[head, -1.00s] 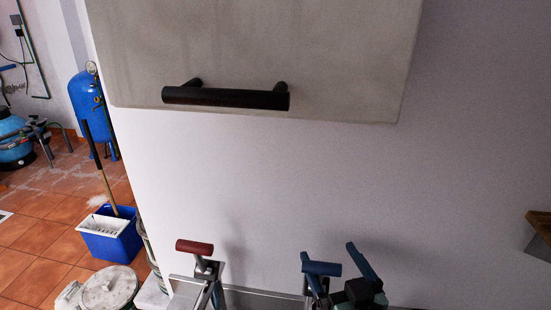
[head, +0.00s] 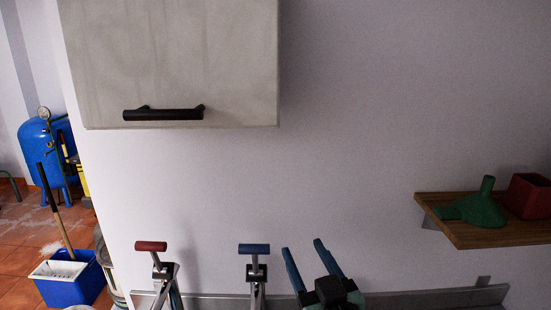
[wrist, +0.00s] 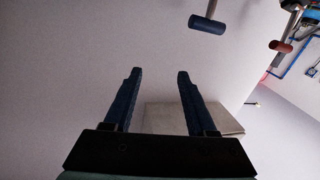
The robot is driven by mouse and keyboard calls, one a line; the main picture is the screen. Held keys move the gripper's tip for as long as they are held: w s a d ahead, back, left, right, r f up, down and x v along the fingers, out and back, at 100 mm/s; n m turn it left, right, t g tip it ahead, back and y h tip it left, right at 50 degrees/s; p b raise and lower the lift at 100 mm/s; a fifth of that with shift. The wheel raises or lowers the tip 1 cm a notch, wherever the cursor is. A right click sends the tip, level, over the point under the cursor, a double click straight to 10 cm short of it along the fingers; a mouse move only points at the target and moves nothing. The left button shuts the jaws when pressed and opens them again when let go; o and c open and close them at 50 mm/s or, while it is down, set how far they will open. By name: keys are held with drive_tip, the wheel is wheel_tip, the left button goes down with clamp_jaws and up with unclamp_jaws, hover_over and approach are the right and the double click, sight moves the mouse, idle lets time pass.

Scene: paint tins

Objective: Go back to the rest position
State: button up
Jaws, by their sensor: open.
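My gripper (head: 305,262) is at the bottom of the head view, to the right of the blue-handled tap. Its two dark blue fingers point up and stand apart with nothing between them. The wrist view also shows the open fingers (wrist: 158,75), with bare wall between their tips. The blue-handled tap (head: 254,250) and the red-handled tap (head: 151,246) stand at the bottom of the head view. In the wrist view the blue handle (wrist: 207,24) and the red handle (wrist: 280,46) are at upper right, apart from the fingers.
A pale wall cabinet (head: 180,60) with a black handle (head: 163,114) hangs at upper left. A wooden shelf (head: 480,236) at right holds a green funnel (head: 478,207) and a red container (head: 530,196). A blue bucket (head: 72,287) and blue tank (head: 45,150) stand at left. The middle wall is clear.

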drive_tip(key=s+a+r+t+h, duration=0.1)
drive_tip(key=s+a+r+t, duration=0.1)
drive_tip(key=r, duration=0.8)
drive_tip(key=s+a+r+t, duration=0.2)
drive_tip(key=r+t, duration=0.1)
drive_tip(key=r, duration=0.8)
drive_tip(key=s+a+r+m+t+h, duration=0.1)
drive_tip(key=s+r+m+t+h, duration=0.2)
drive_tip(key=s+r, duration=0.9)
wheel_tip(320, 180, up, 2)
drive_tip(key=shift+s+m+t, duration=0.2)
drive_tip(key=shift+m+t, duration=0.4)
drive_tip(key=shift+t, duration=0.4)
